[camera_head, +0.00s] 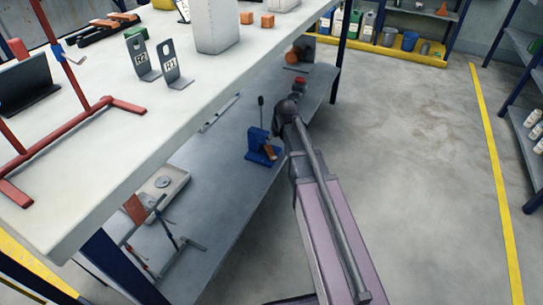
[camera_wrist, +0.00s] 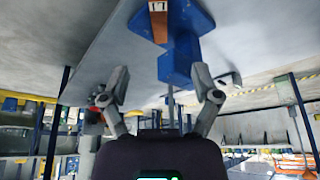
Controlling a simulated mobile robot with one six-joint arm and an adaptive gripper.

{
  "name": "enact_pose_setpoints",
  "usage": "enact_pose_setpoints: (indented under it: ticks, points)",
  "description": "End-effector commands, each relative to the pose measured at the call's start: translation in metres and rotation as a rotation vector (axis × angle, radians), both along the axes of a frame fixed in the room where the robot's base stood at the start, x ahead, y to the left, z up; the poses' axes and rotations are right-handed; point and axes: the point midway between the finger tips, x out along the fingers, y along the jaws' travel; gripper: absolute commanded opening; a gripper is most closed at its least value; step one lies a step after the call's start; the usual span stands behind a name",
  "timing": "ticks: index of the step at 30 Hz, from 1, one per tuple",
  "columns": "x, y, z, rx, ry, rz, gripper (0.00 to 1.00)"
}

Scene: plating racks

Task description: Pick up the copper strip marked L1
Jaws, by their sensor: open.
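The copper strip (camera_wrist: 160,30) shows at the top of the wrist view, with a white tag whose upside-down marking looks like L1. It rests against a blue stand (camera_wrist: 183,62). In the head view the blue stand (camera_head: 258,156) is on the grey lower shelf, with the copper strip (camera_head: 269,153) at its right side; its tag cannot be read there. My gripper (camera_wrist: 161,76) is open and empty in the wrist view. Its fingers are spread, with the strip beyond them and apart from them.
The white upper table (camera_head: 100,165) overhangs the lower shelf (camera_head: 225,180). A thin dark rod stands by the blue stand. A tray (camera_head: 172,190) and a small rack (camera_head: 165,240) are nearer on the shelf. A red-topped item (camera_head: 300,82) is beyond. The floor (camera_head: 430,180) at right is clear.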

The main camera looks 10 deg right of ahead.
Motion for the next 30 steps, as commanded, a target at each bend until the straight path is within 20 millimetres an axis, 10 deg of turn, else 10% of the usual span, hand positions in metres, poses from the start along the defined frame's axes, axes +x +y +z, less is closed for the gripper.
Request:
enact_pose_setpoints:
  ticks: [30]
  points:
    - [0.018,0.001,-0.048,0.0,0.003,-0.003,0.8]
